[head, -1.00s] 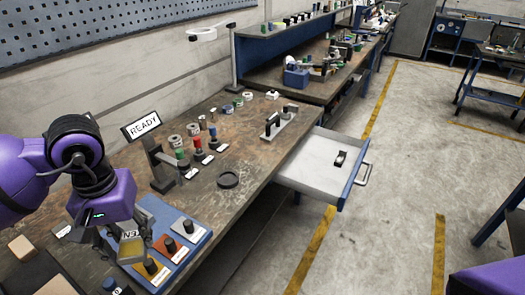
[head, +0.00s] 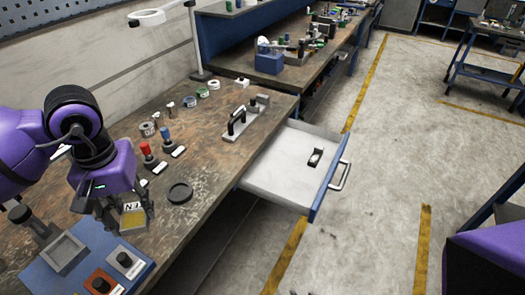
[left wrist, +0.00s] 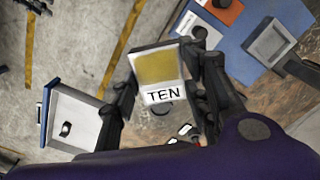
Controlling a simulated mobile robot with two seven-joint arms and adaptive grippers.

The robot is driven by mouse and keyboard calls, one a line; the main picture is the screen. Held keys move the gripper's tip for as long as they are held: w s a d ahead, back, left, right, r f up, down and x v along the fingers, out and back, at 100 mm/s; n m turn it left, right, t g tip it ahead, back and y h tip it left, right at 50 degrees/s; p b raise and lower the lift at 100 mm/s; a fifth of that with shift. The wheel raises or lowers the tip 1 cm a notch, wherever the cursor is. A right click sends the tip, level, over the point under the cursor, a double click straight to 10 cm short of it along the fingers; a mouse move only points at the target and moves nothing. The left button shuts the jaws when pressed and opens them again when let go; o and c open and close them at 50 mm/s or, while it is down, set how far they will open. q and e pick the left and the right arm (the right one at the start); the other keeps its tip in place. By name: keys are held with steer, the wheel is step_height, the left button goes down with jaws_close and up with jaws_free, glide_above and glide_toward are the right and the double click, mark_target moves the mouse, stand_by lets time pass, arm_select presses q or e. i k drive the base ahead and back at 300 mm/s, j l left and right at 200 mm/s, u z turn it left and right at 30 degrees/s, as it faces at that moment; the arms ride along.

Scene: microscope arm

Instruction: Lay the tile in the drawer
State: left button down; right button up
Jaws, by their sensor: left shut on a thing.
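My left gripper (head: 125,216) is shut on a tile (head: 133,219) with a yellow face and a white strip reading "TEN". In the left wrist view the tile (left wrist: 158,72) sits between the two fingers, above the bench. The drawer (head: 283,172) stands pulled out from the bench, right of the gripper in the head view. It is pale inside with a blue front and a metal handle. A small black item (head: 316,157) lies in it. The drawer also shows at the lower left of the left wrist view (left wrist: 77,112). My right gripper is not in view.
A blue tray (head: 50,281) with an empty grey square slot and knobbed tiles lies near the gripper. A black ring (head: 180,193), red and blue knobbed pieces, and a metal block with a black handle (head: 238,124) stand on the bench. Most of the drawer floor is clear.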

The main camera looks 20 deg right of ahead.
mark_target(289, 184)
steer(key=i+l, duration=0.15)
steer(key=l, duration=0.25)
steer(key=i+l, duration=0.1)
steer(key=l, duration=0.25)
steer(key=i+l+z, duration=0.1)
steer(key=l, duration=0.3)
steer(key=i+l, duration=0.15)
steer(key=l, duration=0.25)
steer(key=i+l, duration=0.15)
steer(key=l, duration=0.2)
steer(key=z, duration=0.05)
